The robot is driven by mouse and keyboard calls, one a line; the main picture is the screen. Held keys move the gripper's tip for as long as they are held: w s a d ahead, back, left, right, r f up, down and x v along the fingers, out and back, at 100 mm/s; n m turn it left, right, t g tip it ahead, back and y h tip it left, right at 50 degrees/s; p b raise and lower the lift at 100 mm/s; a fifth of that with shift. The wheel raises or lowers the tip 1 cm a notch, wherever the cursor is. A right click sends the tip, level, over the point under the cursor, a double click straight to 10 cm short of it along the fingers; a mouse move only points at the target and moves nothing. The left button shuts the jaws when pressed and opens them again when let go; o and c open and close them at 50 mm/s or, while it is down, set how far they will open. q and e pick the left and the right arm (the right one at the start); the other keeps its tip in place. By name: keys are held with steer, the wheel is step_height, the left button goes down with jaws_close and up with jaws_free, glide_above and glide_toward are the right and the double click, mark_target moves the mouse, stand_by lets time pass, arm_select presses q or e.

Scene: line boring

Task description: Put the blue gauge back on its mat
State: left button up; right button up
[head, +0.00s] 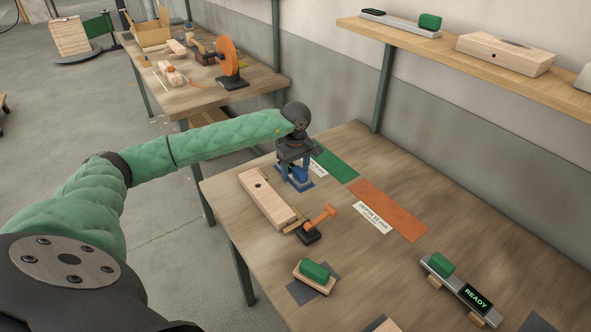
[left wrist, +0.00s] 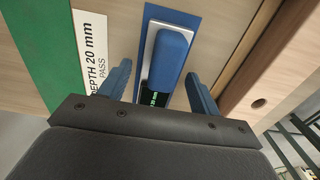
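The blue gauge (left wrist: 172,55) has a rounded blue block on a pale body with a dark display showing green text. In the left wrist view it lies within the outline of the blue mat (left wrist: 192,18), roughly in line with it. My left gripper (left wrist: 157,74) points down over it, with one blue finger on each side and visible gaps between fingers and block. In the head view the left gripper (head: 294,170) hides most of the gauge, and edges of the blue mat (head: 307,185) show around it. My right gripper is not in view.
A wooden block with a hole (head: 265,200) lies close beside the mat. An orange-handled tool (head: 318,220) stands in front. A green mat (head: 337,165) and an orange mat (head: 390,210) lie behind. A green-topped block (head: 315,272) and a READY display (head: 476,297) are nearer.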

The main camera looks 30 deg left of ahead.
mark_target(296, 166)
arm_select(q)
steer(key=shift+r, duration=0.35)
step_height(296, 166, up, 12)
steer(key=p, duration=0.2)
steer(key=shift+f, duration=0.25)
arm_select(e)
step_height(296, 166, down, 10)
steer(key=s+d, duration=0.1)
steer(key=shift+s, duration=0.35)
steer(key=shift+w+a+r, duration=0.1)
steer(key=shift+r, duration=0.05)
